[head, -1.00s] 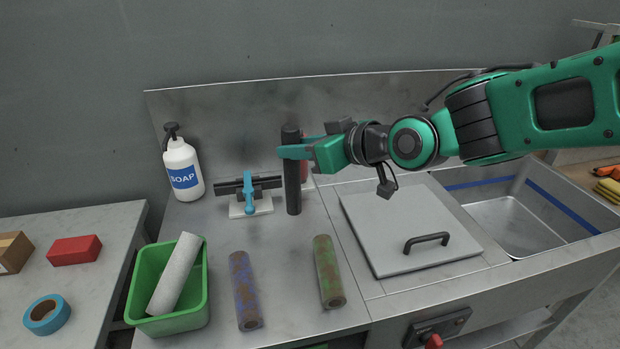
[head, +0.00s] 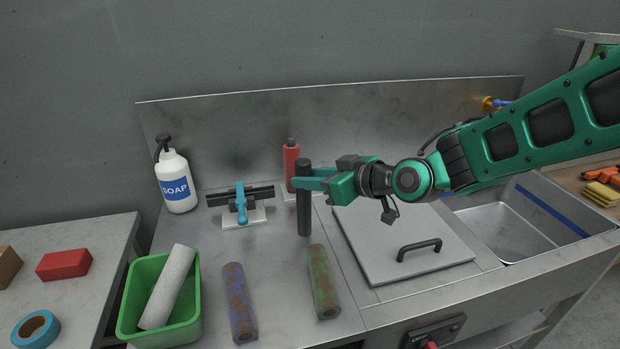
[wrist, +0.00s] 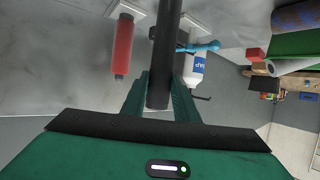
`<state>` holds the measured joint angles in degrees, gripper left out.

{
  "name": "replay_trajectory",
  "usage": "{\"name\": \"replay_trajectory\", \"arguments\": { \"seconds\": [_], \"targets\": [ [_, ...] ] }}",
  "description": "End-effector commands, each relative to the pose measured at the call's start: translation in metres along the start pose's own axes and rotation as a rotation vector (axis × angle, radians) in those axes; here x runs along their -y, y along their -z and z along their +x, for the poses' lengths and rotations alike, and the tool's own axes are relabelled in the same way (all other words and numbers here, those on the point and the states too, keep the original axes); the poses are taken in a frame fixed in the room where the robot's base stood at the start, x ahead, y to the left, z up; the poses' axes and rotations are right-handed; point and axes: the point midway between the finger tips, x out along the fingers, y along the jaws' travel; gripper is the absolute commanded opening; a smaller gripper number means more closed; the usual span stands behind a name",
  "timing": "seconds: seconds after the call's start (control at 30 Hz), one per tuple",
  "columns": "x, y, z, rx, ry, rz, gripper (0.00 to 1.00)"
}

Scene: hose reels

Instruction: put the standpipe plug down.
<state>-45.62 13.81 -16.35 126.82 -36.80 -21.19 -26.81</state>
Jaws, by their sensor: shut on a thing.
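The standpipe plug (head: 304,212) is a long black cylinder, upright over the steel counter in the head view. My gripper (head: 306,182) is shut on its upper part from the right. In the wrist view, the plug (wrist: 164,50) runs between the two green fingers (wrist: 160,95). I cannot tell whether its lower end touches the counter. It stands in front of the red bottle and right of the blue-handled clamp.
The blue-handled clamp (head: 241,204) and red bottle (head: 291,168) are behind. A soap bottle (head: 175,182), green bin (head: 160,335) and two stained pipes (head: 239,300) (head: 323,285) surround bare counter. A handled lid (head: 385,250) and sink (head: 505,228) lie right.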

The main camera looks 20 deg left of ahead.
Motion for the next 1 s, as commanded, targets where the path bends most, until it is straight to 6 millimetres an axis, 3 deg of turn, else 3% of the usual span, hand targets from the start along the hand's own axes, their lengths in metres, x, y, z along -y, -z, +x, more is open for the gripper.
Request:
{"name": "replay_trajectory", "arguments": {
  "seconds": [0.13, 0.17, 0.2, 0.23, 0.53, 0.67, 1.0],
  "targets": [
    [0.000, -0.001, 0.001, -0.001, -0.001, 0.000, 0.00],
    [0.000, -0.001, 0.001, 0.000, -0.001, 0.000, 0.34],
    [0.000, -0.001, 0.000, 0.000, -0.001, 0.000, 0.44],
    [0.000, -0.001, 0.000, 0.000, -0.001, 0.000, 0.46],
    [0.000, 0.000, 0.000, -0.001, 0.000, 0.000, 0.46],
    [-0.001, 0.001, -0.009, -0.001, -0.002, 0.001, 0.46],
    [-0.002, 0.001, -0.071, -0.003, -0.004, 0.002, 0.46]
  ]
}}
